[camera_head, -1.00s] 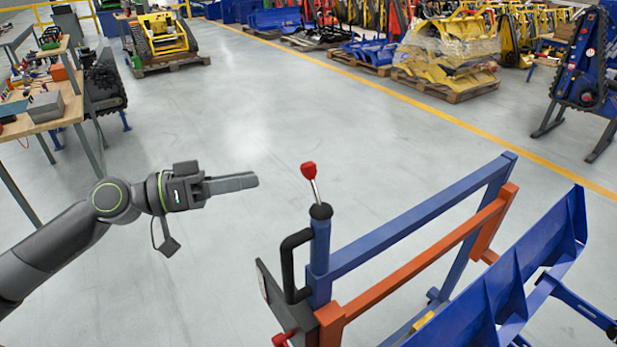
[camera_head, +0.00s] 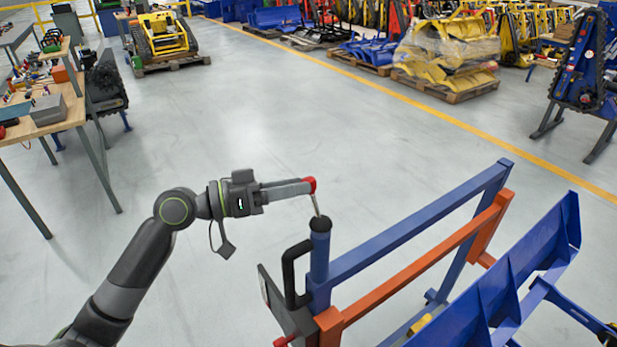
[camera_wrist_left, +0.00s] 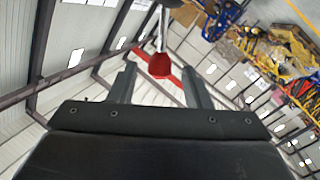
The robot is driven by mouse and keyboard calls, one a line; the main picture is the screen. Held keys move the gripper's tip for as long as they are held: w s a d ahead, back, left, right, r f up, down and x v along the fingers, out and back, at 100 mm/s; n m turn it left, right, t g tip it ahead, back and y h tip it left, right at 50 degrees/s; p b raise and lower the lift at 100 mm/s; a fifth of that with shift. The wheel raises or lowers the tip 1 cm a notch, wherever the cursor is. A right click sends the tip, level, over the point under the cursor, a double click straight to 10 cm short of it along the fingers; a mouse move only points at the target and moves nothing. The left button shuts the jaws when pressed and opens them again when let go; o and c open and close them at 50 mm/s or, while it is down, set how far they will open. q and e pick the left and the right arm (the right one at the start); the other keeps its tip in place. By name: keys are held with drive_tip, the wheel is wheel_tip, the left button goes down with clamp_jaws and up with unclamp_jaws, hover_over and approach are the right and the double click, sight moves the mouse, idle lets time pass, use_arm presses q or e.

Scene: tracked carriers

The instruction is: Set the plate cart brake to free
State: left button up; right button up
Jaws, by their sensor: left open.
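The plate cart (camera_head: 402,240) stands at the lower right, with a blue and orange frame. Its brake lever has a red knob (camera_head: 311,184) on a thin metal rod (camera_head: 316,206) rising from a black collar on the blue post (camera_head: 319,258). The rod leans toward the left. My left gripper (camera_head: 300,187) is open, level, with its fingertips at the red knob. In the left wrist view the knob (camera_wrist_left: 160,66) shows between and a little beyond the two finger ends (camera_wrist_left: 158,80). Whether a finger touches it I cannot tell. My right gripper is not in view.
A black handle (camera_head: 290,270) stands beside the post. A blue plate (camera_head: 520,270) rests at the cart's right. A workbench (camera_head: 60,115) is at the left. Wrapped yellow parts sit on a pallet (camera_head: 445,90) at the back. The floor between is clear.

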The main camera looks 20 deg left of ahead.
use_arm(q)
drive_tip(key=shift+p+x, duration=0.35)
drive_tip(key=shift+x, duration=1.35)
clamp_jaws()
